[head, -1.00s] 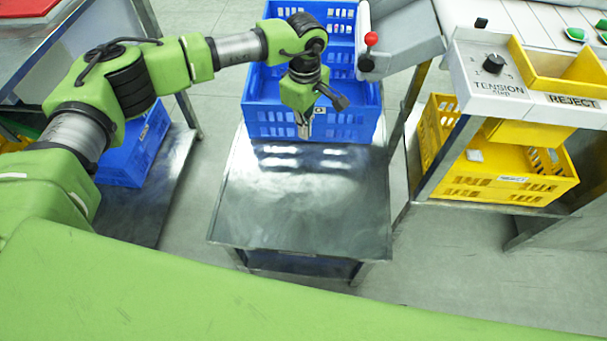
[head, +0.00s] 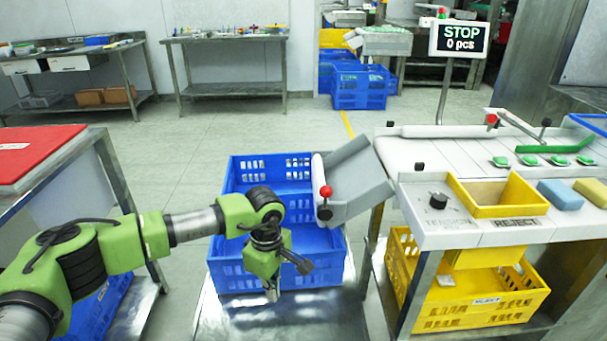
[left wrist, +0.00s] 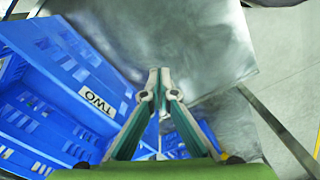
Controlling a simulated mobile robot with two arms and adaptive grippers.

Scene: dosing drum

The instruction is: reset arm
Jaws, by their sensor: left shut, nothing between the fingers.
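My left arm comes in from the left in the head view. Its gripper (head: 272,291) points down in front of the near wall of a blue crate (head: 235,275). In the left wrist view the fingertips of the left gripper (left wrist: 159,75) are together with nothing between them. That view also shows the blue crate with a label reading TWO (left wrist: 60,85) at the left, and the metal table top under the fingers. My right gripper is not in view.
The metal table (head: 335,318) is bare in front of the crate. A grey chute with a red-knobbed lever (head: 326,192) overhangs the crate's right side. The console (head: 450,235) with a yellow reject crate (head: 465,310) below stands at right. A red-topped table (head: 40,150) is at left.

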